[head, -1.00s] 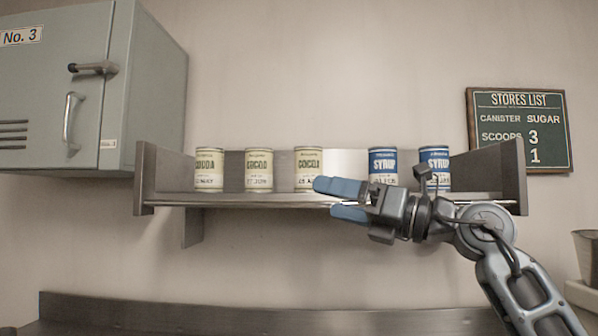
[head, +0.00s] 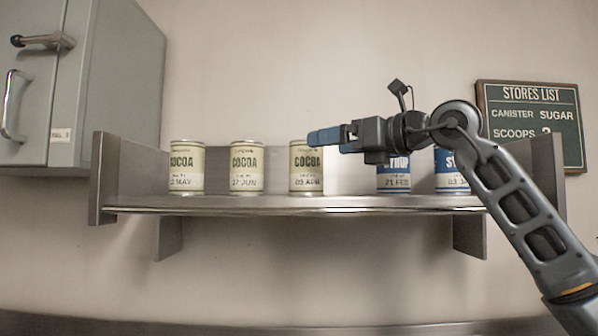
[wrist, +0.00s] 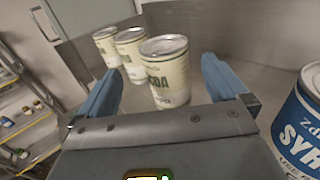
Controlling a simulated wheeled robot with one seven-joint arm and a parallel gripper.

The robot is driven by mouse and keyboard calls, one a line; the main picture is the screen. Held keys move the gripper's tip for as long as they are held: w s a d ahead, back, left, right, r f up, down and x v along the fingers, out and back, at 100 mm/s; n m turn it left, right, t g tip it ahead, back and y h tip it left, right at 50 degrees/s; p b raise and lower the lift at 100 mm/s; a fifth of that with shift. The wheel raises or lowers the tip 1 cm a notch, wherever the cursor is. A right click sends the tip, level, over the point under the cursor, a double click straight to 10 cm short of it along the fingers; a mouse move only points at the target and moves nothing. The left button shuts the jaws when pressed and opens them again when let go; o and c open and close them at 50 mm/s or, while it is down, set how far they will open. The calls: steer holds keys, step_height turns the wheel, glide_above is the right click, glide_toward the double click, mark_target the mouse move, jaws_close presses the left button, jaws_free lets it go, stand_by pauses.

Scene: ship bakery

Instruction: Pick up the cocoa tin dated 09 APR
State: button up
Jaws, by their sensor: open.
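The cocoa tin with an APR date (head: 306,172) is cream and olive and stands upright on the steel shelf, third from the left; its day digits are small but look like 09 or 03. My gripper (head: 322,137) points left at its upper right edge and overlaps it in the head view. In the wrist view the blue fingers are open, and this nearest tin (wrist: 166,78) shows between them; I cannot tell whether they touch it. Two more cocoa tins stand to its left, one dated 27 JUN (head: 247,168) and one MAY (head: 187,168).
Blue syrup tins, one dated 21 FEB (head: 394,180) and another (head: 450,172), stand right of it, partly behind my arm. The shelf (head: 290,203) has end walls. A grey cabinet (head: 110,80) hangs left, a stores list board (head: 530,115) right.

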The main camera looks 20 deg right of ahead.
steer(key=p+x, duration=0.1)
steer(key=x, duration=0.1)
steer(key=p+x, duration=0.1)
steer(key=x, duration=0.2)
steer(key=r+p+x, duration=0.1)
steer(key=x, duration=0.1)
steer(key=shift+w+d, duration=0.15)
steer(key=shift+w, duration=0.15)
steer(key=shift+w+f, duration=0.1)
steer(key=shift+w, duration=0.25)
steer(key=c, duration=1.6)
steer(key=shift+c, duration=0.4)
